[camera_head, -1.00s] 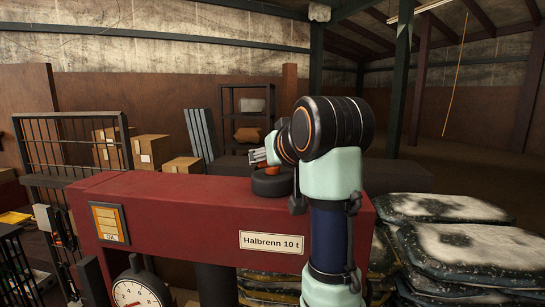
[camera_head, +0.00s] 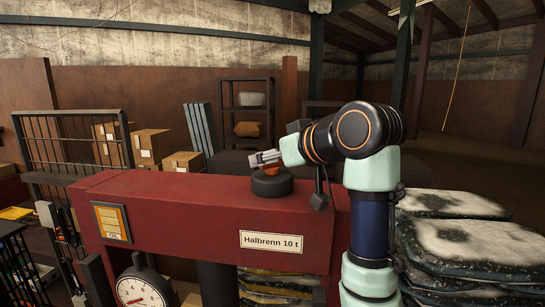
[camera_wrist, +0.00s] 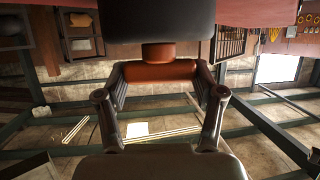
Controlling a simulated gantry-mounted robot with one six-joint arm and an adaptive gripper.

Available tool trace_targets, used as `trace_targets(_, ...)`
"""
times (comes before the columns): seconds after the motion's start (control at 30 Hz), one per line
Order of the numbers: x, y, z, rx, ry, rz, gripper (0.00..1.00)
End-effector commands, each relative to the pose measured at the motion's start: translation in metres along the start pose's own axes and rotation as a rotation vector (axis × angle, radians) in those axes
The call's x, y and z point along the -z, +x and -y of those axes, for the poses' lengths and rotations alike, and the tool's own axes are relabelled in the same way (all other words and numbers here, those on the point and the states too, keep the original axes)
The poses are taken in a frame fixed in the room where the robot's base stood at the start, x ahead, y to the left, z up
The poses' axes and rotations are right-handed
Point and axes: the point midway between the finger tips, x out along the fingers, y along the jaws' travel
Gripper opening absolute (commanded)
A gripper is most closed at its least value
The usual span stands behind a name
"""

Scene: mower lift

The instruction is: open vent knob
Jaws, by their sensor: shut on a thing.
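The vent knob (camera_wrist: 150,73) is an orange-red bar on a short stem under a black round cap in the upside-down wrist view. In the head view a little of the orange knob (camera_head: 272,168) shows above the black round cap (camera_head: 272,184) on top of the red beam (camera_head: 180,205). My gripper (camera_wrist: 162,80) has one finger at each end of the knob and is shut on it. In the head view my gripper (camera_head: 265,158) reaches in from the right, tilted, and partly hides the knob.
The beam carries a label (camera_head: 272,243) reading "Halbrenn 10 t". A round dial gauge (camera_head: 143,292) stands at the front left. Air above the beam's left part is clear.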

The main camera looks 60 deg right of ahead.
Motion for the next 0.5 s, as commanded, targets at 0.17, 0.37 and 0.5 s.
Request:
trace_targets(0.17,-0.0001,0.0002,0.0001,0.000,-0.001,0.000,0.76)
trace_targets(0.37,-0.0001,0.0002,0.0001,0.000,0.000,0.000,0.94)
trace_targets(0.5,-0.0001,0.0002,0.0001,-0.001,0.000,0.001,0.94)
